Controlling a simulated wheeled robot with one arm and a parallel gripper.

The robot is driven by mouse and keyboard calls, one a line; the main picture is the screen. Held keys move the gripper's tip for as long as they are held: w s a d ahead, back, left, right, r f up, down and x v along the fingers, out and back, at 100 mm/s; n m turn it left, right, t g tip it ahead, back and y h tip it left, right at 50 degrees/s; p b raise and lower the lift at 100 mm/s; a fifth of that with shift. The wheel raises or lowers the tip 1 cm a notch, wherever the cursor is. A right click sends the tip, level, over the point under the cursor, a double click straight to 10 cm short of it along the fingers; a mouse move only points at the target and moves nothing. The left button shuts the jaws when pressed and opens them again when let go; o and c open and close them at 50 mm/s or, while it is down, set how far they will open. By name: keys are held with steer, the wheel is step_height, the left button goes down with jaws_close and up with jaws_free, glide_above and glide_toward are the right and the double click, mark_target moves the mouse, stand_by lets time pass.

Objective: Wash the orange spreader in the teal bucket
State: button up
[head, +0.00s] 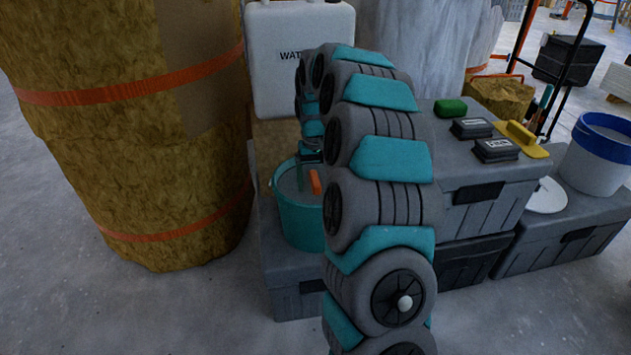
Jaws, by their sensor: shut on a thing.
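The teal bucket (297,220) stands on a grey case, just left of my arm. Its right side is hidden behind my arm. The orange spreader (316,182) shows as a small upright orange piece at the bucket's mouth. The rest of it is hidden. My gripper (309,162) points down over the bucket and is shut on the spreader. My arm covers part of the gripper, and I cannot tell how deep the spreader's lower end sits.
A white water container (298,60) stands behind the bucket. A large wrapped roll (130,140) stands close on the left. On the grey case at right lie a green block (450,109), dark boxes (495,149) and a yellow float (526,140). A white-blue bucket (598,158) stands far right.

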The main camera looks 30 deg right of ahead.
steer(key=shift+r, duration=0.1)
steer(key=shift+r, duration=0.5)
steer(key=shift+f, duration=0.2)
steer(key=shift+f, duration=0.4)
steer(key=shift+r, duration=0.2)
steer(key=shift+r+p, duration=0.3)
steer(key=shift+r, duration=0.1)
steer(key=shift+f, duration=0.15)
steer(key=shift+f, duration=0.45)
steer(key=shift+r, duration=0.25)
